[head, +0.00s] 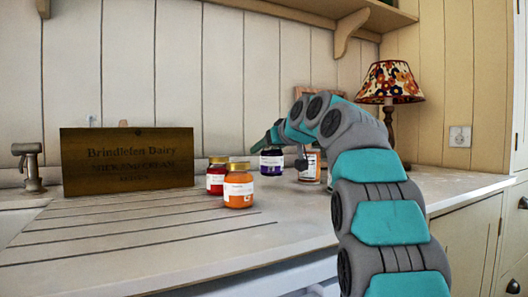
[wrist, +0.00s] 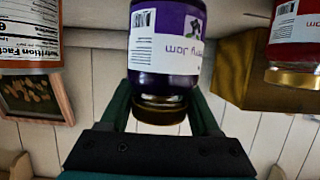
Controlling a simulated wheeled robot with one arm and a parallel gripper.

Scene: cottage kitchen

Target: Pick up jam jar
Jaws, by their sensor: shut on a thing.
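A jam jar with purple contents, a white label and a gold lid (head: 271,163) is at the middle of the counter in the head view. In the wrist view the same jar (wrist: 165,45) appears upside down, its label reading "Jam". My gripper (wrist: 160,100) has one finger on each side of its lid end and is shut on it. In the head view my gripper (head: 268,143) reaches the jar's top from the right, partly hidden by my arm. The jar looks upright; I cannot tell whether its base touches the counter.
A red jar (head: 215,177) and an orange jar (head: 238,187) stand left of the purple jar. A labelled container (head: 310,167) stands close on its right. A wooden crate (head: 127,162), a tap (head: 29,165) and a lamp (head: 390,84) are around. The front counter (head: 190,245) is clear.

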